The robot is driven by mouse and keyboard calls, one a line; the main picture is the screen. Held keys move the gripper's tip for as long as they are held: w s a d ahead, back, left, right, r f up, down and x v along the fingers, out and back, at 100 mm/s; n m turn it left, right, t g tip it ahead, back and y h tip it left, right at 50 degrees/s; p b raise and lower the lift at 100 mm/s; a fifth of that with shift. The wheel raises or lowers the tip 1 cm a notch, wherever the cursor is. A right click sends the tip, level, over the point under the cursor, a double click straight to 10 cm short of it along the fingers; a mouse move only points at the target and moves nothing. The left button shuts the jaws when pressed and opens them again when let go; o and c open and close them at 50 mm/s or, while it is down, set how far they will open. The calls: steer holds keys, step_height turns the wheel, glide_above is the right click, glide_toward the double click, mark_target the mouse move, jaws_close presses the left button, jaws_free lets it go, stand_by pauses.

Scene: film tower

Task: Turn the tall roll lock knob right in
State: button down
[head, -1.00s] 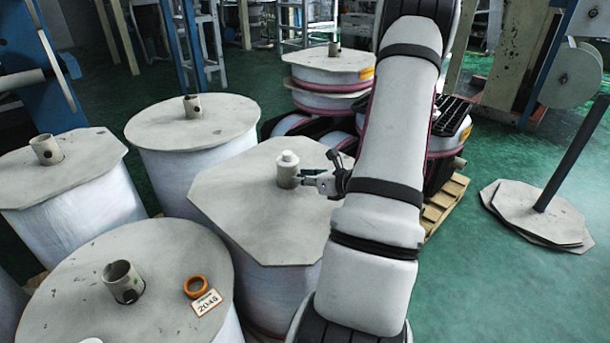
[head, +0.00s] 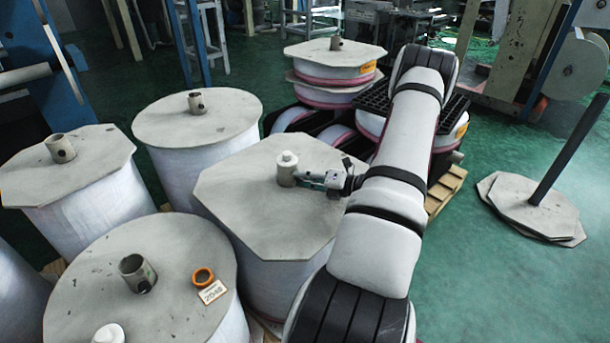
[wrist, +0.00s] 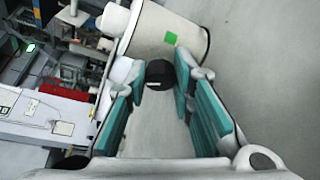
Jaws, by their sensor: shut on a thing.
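The tall roll (head: 262,205) has a grey octagonal top board, and its short core tube (head: 286,175) with a white cap (head: 287,158) stands upright on it. My gripper (head: 302,178) reaches in from the right, level, at the side of the tube. In the wrist view, the tube (wrist: 190,30) carries a green square, and the dark round lock knob (wrist: 160,70) sits between my teal-padded fingertips. The gripper is shut on this knob. In the head view the knob is hidden by the fingers. How far in the knob sits cannot be told.
Other wrapped rolls stand close by at left, one with an orange ring (head: 203,276) and a "2045" card (head: 213,291) on its board. Stacked rolls and a black pallet are behind my arm.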

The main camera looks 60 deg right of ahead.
steer(key=shift+d+f+m+t, duration=0.1)
steer(key=shift+m+t, duration=0.4)
steer(key=shift+m, duration=0.6)
steer(key=c, duration=1.4)
jaws_free()
steer(key=shift+y, duration=0.3)
steer(key=s, duration=0.4)
steer(key=s+d, duration=0.1)
steer(key=s, duration=0.3)
steer(key=s+r, duration=0.1)
steer(key=s, duration=0.3)
steer(key=shift+d, duration=0.4)
